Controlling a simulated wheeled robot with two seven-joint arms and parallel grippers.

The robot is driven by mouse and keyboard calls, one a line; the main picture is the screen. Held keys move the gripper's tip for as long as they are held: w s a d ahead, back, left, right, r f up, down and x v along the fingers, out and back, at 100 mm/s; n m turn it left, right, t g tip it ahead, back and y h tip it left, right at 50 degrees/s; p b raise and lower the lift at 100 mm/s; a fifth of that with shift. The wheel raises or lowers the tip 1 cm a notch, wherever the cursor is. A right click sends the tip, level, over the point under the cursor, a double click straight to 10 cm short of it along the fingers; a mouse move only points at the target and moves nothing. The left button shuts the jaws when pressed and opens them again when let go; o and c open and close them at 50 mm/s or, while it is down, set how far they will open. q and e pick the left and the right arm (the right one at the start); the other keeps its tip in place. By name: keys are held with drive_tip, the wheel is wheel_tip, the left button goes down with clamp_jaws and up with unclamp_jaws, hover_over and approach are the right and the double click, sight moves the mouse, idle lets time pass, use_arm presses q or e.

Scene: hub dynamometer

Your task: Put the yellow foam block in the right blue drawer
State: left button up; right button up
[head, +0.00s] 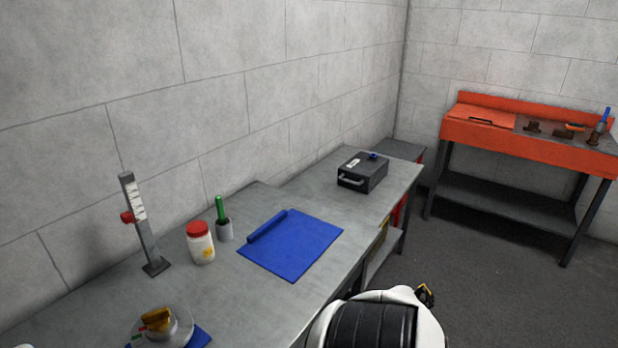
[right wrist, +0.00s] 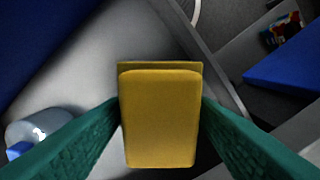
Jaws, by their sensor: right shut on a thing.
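The yellow foam block (right wrist: 160,118) is in the middle of the right wrist view, between the two green fingers of my right gripper (right wrist: 160,106). The fingers are shut on its sides, and the block hides part of what lies beyond. No blue drawer can be clearly made out. A blue surface (right wrist: 285,72) at the right of the wrist view may be part of one, but I cannot tell. My left gripper is in neither view.
The grey bench (head: 215,305) holds a blue mat (head: 292,243), a red-lidded jar (head: 200,243), a green-handled tool in a cup (head: 223,222), an upright gauge (head: 140,225) and a black case (head: 362,174). An orange workbench (head: 530,142) stands at the back right, with open floor before it.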

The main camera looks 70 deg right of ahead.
drive_tip(key=s+d+f+n, duration=0.3)
drive_tip(key=s+n, duration=0.4)
drive_tip(key=shift+n, duration=0.3)
drive_tip(key=f, duration=0.5)
drive_tip(key=f+b, duration=0.1)
drive_tip(key=f, duration=0.4)
drive_tip(key=shift+w+a+f, duration=0.1)
drive_tip(key=shift+a+f, duration=0.1)
drive_tip(key=shift+f, duration=0.05)
drive_tip(key=shift+f, duration=0.2)
drive_tip(key=o, duration=0.9)
drive_tip(key=shift+r, duration=0.1)
wheel_tip(320, 180, up, 12)
drive_tip(key=shift+r+p, duration=0.1)
drive_tip(key=shift+p, duration=0.35)
